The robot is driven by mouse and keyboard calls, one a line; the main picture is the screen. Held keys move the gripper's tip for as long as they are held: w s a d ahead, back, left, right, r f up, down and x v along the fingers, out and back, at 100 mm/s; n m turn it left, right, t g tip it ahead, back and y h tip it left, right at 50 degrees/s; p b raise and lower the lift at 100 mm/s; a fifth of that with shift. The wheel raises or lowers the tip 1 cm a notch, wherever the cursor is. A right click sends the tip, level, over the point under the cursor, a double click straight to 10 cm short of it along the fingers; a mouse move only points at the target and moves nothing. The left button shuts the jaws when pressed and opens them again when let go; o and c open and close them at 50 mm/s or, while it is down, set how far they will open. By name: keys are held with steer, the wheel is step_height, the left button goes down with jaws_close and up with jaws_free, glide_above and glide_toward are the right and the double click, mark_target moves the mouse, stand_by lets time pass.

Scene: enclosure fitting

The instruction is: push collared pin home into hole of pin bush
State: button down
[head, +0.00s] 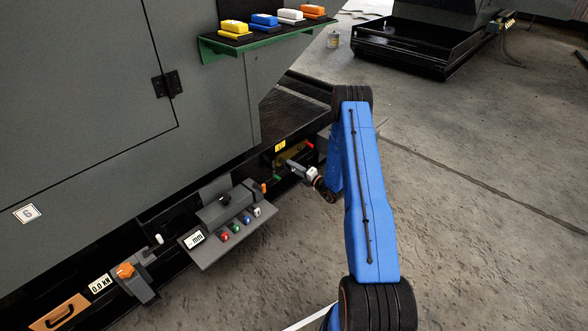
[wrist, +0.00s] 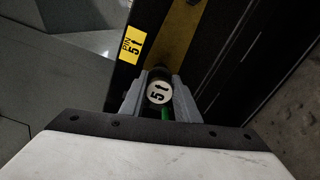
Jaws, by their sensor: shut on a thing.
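My gripper (wrist: 158,90) is shut on the collared pin (wrist: 158,93), whose round white end marked "5t" faces the wrist camera between the two grey fingers. In the head view my gripper (head: 291,164) is low beside the dark machine frame, in front of a brass-coloured part. A yellow label (wrist: 133,47) reading "PIN 5t" is just left of and above the pin; it is a small yellow patch (head: 280,146) in the head view. The pin's collar and far end, and the pin bush's hole, are hidden behind the pin's end and fingers. I cannot tell how deep the pin sits.
A yellow-brown strip (wrist: 180,30) runs on the dark frame behind the pin. A grey shelf (head: 212,252) with several coloured knobs, and an orange-knobbed clamp (head: 125,270), stand to the left along the frame. A green shelf (head: 222,50) holds coloured blocks above. Open concrete floor (head: 480,190) is right.

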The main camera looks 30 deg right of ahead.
steer(key=shift+x, duration=1.85)
steer(key=c, duration=1.3)
jaws_free()
steer(key=v, duration=1.7)
steer(key=shift+s+r, duration=0.1)
steer(key=shift+s, duration=0.05)
